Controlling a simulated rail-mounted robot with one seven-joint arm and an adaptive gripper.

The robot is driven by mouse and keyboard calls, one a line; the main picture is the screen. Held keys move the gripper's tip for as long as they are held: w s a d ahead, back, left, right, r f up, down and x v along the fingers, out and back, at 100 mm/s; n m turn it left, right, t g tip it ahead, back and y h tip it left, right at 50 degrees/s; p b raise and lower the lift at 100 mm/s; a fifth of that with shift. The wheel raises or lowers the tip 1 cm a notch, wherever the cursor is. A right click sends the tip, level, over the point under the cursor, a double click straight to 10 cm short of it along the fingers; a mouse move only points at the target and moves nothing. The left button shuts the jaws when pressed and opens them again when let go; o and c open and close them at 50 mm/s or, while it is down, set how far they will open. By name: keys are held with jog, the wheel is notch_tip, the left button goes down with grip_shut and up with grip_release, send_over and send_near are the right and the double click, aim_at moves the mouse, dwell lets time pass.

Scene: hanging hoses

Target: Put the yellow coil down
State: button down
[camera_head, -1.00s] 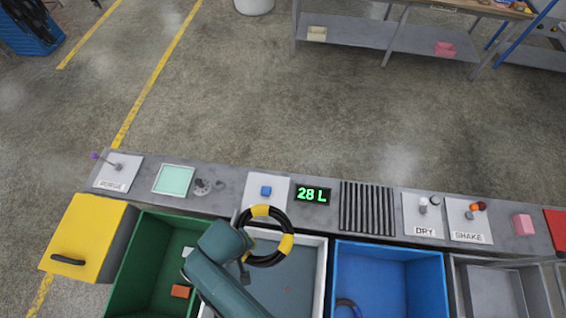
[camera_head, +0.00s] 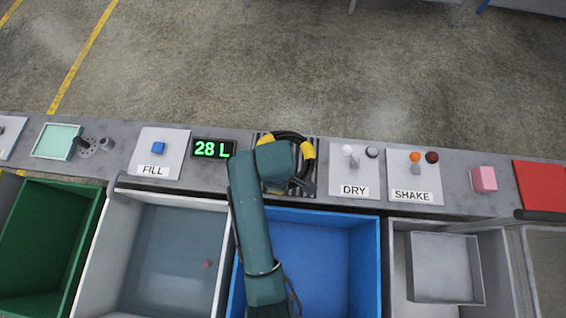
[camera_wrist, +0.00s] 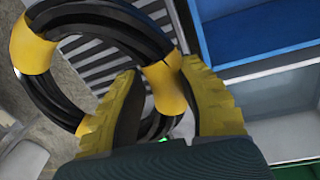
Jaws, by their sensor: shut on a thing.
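The yellow coil is a black hose ring with yellow bands. In the head view the coil (camera_head: 308,150) is over the dark slatted grate (camera_head: 261,148), partly hidden by my arm. In the wrist view the coil (camera_wrist: 68,22) fills the upper left, with the grate's slats showing through its ring. My gripper (camera_wrist: 160,88) has its two yellow ridged fingers shut on one yellow band of the coil. I cannot tell whether the coil touches the grate. In the head view the fingers are hidden by my arm.
The FILL plate (camera_head: 155,170) and green 28 L display (camera_head: 213,148) lie left of the grate. The DRY plate (camera_head: 354,189) and SHAKE plate (camera_head: 413,196), with knobs, lie right. In front are a water-filled white tub (camera_head: 117,230), a blue bin (camera_head: 378,260) and a green bin (camera_head: 85,245).

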jog(key=shift+w+f+n+b, duration=0.3)
jog(key=shift+f+n, duration=0.2)
jog(key=shift+f, duration=0.35)
jog(key=shift+n, duration=0.3)
notch_tip(320, 180, down, 9)
jog(key=shift+d+f+b, duration=0.1)
jog(key=shift+f+b, duration=0.05)
jog(key=shift+b, duration=0.85)
jog(key=c, duration=0.8)
grip_release()
jog(key=shift+s+f, duration=0.1)
jog(key=shift+f, duration=0.05)
